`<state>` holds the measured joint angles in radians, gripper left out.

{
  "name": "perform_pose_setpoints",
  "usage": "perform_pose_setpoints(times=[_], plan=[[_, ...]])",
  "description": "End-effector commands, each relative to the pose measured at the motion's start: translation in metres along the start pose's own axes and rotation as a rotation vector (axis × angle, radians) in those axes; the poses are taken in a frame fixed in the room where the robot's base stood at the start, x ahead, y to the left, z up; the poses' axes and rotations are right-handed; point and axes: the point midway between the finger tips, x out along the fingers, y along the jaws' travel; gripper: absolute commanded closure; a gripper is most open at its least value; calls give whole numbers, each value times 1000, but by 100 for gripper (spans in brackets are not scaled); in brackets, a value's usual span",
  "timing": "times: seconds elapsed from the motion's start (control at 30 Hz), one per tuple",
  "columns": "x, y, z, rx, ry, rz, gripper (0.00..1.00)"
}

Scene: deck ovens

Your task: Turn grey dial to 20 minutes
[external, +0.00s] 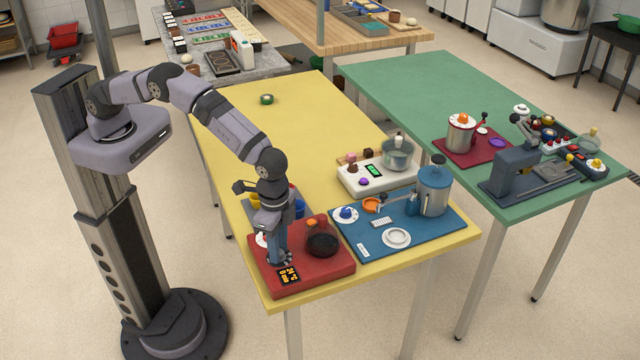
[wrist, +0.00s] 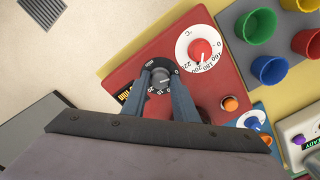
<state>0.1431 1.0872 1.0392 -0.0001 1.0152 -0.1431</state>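The grey dial (wrist: 161,79) is a small round knob with a black, white-marked ring, set on the red oven panel (wrist: 132,70). In the wrist view the fingers of my gripper (wrist: 160,88) stand on either side of it, very close. Whether they touch the knob cannot be told. In the external view my gripper (external: 278,256) points down at the panel's left part and hides the dial. The number the dial points to is too small to read. An orange-lit display (external: 289,276) sits just in front of the gripper; its digits are unclear.
A white temperature dial with a red knob (wrist: 201,50) is beside the grey dial. An orange knob (wrist: 230,104) and a black pan (external: 322,245) are on the panel. Coloured cups (wrist: 257,25) stand close by. A blue board (external: 375,250) adjoins the panel.

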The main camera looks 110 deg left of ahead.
Motion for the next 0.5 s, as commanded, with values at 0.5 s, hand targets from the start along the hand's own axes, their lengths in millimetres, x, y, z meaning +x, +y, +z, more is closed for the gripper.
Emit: perform_pose_setpoints(times=[0.5], plan=[[0, 0, 0, 73, 1, 0, 96]])
